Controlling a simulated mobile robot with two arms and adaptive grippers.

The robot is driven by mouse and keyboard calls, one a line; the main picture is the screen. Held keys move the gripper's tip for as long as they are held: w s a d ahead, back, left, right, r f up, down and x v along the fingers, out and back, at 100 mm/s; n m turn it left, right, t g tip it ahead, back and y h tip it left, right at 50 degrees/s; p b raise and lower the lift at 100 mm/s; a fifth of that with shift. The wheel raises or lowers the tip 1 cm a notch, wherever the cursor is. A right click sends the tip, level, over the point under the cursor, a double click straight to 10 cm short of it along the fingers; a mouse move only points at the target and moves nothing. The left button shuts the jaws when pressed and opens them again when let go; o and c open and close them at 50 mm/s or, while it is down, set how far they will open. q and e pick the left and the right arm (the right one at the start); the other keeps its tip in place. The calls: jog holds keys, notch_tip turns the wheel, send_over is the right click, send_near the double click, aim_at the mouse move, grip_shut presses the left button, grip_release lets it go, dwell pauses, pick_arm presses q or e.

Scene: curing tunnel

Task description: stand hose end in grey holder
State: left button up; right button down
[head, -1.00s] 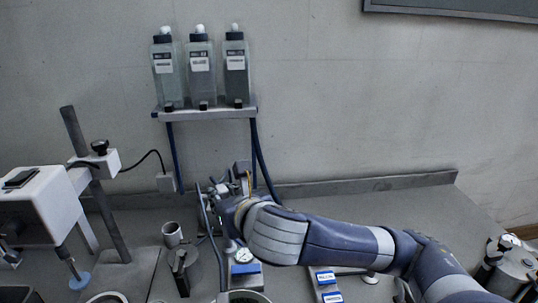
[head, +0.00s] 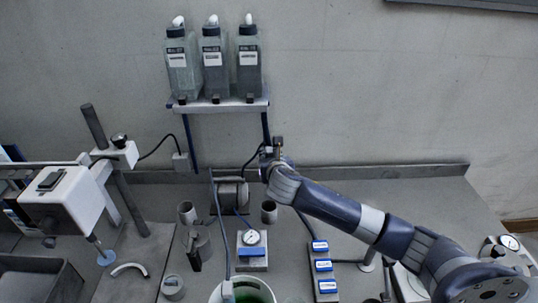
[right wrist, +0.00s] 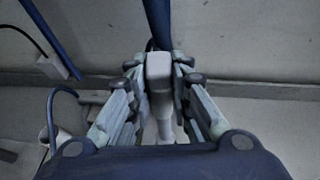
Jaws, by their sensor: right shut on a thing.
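My right gripper (head: 272,152) is at the back of the bench, just below the bottle shelf. In the right wrist view its fingers (right wrist: 158,78) are shut on a pale grey hose end (right wrist: 158,72), with a dark blue hose (right wrist: 157,22) running up behind it. Two small grey open cups stand on the bench: one (head: 269,213) below my gripper in the head view, one (head: 187,213) further left. I cannot tell which, if either, is the grey holder. The hose end is apart from both. My left gripper is not in view.
Bottles stand on a wall shelf (head: 220,106). A clamp stand (head: 135,205) is left. The back right bench is clear.

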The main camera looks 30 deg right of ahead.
jog(key=shift+a+f, duration=0.1)
jog(key=shift+f, duration=0.2)
jog(key=shift+a+f+b, duration=0.1)
jog(key=shift+f+b, duration=0.1)
jog(key=shift+b, duration=0.35)
notch_tip(320, 180, down, 2)
jog(key=b, duration=0.2)
jog(key=shift+f+b, duration=0.15)
jog(key=shift+b, duration=0.25)
jog(key=shift+f+b, duration=0.5)
jog(key=shift+b, duration=0.15)
jog(key=shift+f+b, duration=0.95)
jog(key=shift+f, duration=1.9)
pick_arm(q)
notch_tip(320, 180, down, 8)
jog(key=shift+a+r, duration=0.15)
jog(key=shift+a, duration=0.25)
pick_arm(e)
jog(key=shift+f, duration=0.35)
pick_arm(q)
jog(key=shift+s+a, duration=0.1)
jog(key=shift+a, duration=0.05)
pick_arm(e)
jog(key=shift+f, duration=0.65)
jog(key=c, duration=0.7)
grip_release()
jog(key=shift+c, duration=0.2)
